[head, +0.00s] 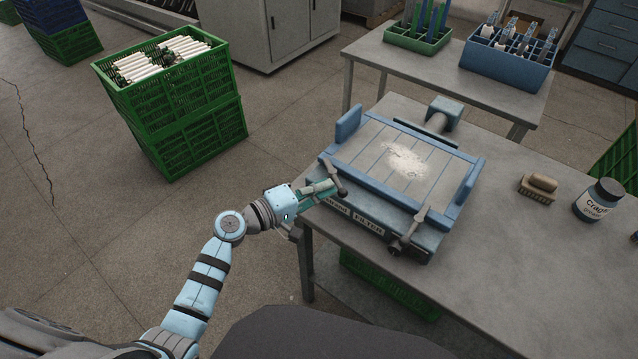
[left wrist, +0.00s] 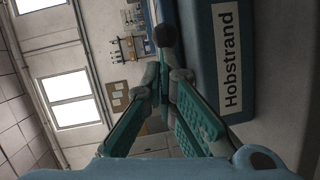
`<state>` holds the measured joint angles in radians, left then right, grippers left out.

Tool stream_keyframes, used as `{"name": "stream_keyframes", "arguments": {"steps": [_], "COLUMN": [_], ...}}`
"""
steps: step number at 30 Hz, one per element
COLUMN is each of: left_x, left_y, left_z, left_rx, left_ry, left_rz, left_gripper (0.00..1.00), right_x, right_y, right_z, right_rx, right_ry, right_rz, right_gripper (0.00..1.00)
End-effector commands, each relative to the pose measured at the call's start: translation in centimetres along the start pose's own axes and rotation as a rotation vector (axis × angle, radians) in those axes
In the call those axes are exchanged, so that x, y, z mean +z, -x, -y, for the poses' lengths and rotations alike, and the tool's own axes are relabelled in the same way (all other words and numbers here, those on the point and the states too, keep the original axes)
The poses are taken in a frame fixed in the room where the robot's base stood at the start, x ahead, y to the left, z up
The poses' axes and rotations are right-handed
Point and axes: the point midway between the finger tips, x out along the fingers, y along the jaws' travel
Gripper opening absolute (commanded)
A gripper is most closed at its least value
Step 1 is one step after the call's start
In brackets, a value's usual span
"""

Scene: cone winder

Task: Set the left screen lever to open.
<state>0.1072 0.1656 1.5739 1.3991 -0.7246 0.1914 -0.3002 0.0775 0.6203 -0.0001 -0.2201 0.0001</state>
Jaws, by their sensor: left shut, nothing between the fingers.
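The screen unit (head: 345,147) is a blue-framed box with a slatted top and pale dust on it, standing on a grey table. Its left screen lever (head: 334,177) is a dark bar with rounded ends at the front left corner. A dark ball end (left wrist: 164,35) shows just beyond my fingertips in the left wrist view. My left gripper (head: 325,187) is shut and empty, with its teal fingers right at the lever; I cannot tell whether they touch it. The right lever (head: 409,232) is at the front right corner. My right gripper is not in view.
The unit's front carries a "Hobstrand" label (left wrist: 231,60). A brush (head: 538,187) and a dark jar (head: 599,200) stand on the table (head: 505,265) to the right. Stacked green crates (head: 195,135) stand on the floor at left.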

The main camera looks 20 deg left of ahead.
Motion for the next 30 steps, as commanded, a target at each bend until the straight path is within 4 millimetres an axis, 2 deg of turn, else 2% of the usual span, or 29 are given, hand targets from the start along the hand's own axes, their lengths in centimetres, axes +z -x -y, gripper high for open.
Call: {"name": "stream_keyframes", "arguments": {"steps": [8,14,30], "left_x": [0.7,1.4,2.2], "left_y": [-0.4,-1.1,-2.4], "left_z": [-0.5,-0.7,-0.6], "left_rx": [-0.014,-0.033,-0.037], "left_ry": [0.019,0.039,0.038], "left_rz": [-0.110,-0.254,-0.271], "left_gripper": [0.00,0.00,0.00], "right_x": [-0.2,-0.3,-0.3], "right_y": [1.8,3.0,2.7], "right_z": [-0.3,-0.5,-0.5], "right_rx": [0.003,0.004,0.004], "right_ry": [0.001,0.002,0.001], "right_rz": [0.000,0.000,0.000], "right_gripper": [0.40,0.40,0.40]}}
